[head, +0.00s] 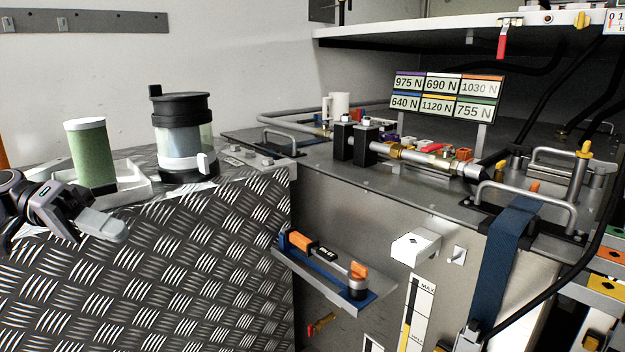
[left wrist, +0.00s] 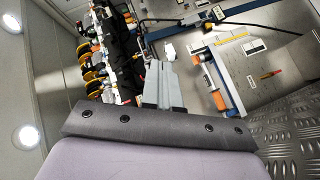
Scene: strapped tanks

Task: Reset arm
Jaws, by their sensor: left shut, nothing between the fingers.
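My left gripper (head: 104,226) comes in from the left edge in the head view, in front of the diamond-plate face. Its light grey fingers are together with nothing between them. In the left wrist view its fingers (left wrist: 163,85) point away from the camera, towards the tank area, and look closed. The gripper is apart from the objects around it. My right gripper is in neither view.
A green cylinder (head: 91,157) in a white tray (head: 134,184) and a black-lidded clear container (head: 183,135) stand on the plate. A blue strap (head: 507,255) hangs at right. A shelf (head: 328,276) holds an orange-handled tool (head: 299,241). A label board (head: 447,98) stands behind.

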